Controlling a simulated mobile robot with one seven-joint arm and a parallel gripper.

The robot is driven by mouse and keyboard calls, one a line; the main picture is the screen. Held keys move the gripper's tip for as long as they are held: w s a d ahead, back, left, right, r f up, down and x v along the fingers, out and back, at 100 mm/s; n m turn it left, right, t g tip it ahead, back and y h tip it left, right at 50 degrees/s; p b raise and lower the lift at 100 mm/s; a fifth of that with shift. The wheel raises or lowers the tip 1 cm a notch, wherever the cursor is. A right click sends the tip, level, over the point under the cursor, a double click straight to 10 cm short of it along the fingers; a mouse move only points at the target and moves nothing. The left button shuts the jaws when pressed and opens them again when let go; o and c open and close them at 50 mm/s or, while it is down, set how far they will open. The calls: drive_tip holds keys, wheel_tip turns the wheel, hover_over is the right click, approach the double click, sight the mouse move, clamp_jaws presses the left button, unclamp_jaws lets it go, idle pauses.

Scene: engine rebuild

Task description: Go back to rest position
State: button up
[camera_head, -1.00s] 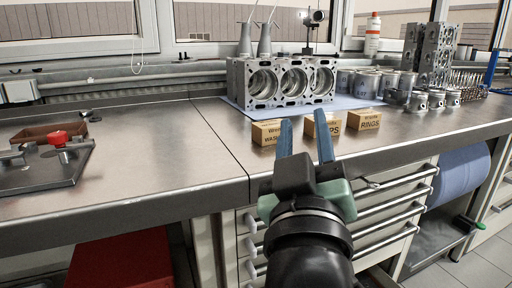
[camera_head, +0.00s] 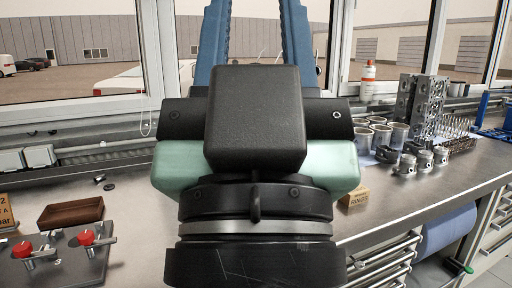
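My gripper (camera_head: 256,18) is raised close in front of the camera and fills the middle of the view. Its two blue fingers point up and stand apart, with only the window view between them, so it is open and empty. The very tips reach the top edge of the picture. My gripper hides the middle of the workbench (camera_head: 135,205), including the engine block. Of the small boxes, only the rings box (camera_head: 354,197) shows, just right of my gripper.
Pistons (camera_head: 424,160), cylinder liners (camera_head: 380,135), a cylinder head (camera_head: 425,100) and a white bottle (camera_head: 368,80) stand on the right of the bench. On the left are a fixture with red knobs (camera_head: 87,237) and a brown tray (camera_head: 74,214). Windows line the back.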

wheel_tip(320, 180, up, 15)
drive_tip(key=p, duration=1.2)
drive_tip(key=shift+f, duration=0.2)
